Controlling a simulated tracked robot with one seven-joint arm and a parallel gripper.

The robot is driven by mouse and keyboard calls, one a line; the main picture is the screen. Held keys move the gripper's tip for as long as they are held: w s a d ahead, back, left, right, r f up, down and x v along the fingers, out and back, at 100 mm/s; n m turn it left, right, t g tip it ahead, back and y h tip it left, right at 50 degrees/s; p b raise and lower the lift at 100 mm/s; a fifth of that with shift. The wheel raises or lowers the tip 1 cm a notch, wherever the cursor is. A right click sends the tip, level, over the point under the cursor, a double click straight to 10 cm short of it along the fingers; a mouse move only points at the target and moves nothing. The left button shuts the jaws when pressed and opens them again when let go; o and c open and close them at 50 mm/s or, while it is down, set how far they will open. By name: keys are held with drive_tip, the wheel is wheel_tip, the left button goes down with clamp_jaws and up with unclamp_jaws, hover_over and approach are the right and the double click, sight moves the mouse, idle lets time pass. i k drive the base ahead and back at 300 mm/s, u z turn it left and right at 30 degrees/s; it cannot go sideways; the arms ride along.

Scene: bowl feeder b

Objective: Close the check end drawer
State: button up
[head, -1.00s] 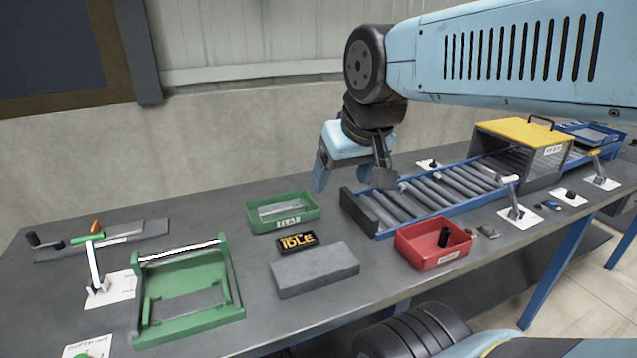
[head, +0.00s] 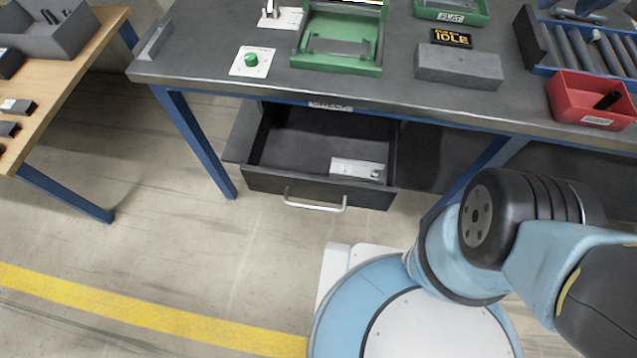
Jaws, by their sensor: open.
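A dark drawer (head: 262,178) under the grey bench is pulled out toward me. Its silver bar handle (head: 315,207) is on the front panel. A light grey labelled block (head: 357,169) lies inside at the right. A small label (head: 330,105), too small to read surely, sits on the bench edge above it.
On the bench (head: 215,50) are a green fixture (head: 340,62), a green button plate (head: 251,61), a grey block (head: 458,66), a red bin (head: 590,104) and a roller conveyor (head: 590,50). A wooden table (head: 70,75) stands left. Floor before the drawer is clear at left; my base is at right.

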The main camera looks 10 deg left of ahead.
sight(293, 149)
drive_tip(key=u, duration=0.4)
drive_tip(key=k, duration=0.15)
drive_tip(key=i, duration=0.15)
drive_tip(key=u, duration=2.35)
drive_tip(key=k, duration=0.9)
drive_tip(key=z, duration=0.65)
drive_tip(key=i, duration=1)
drive_tip(key=z, duration=0.1)
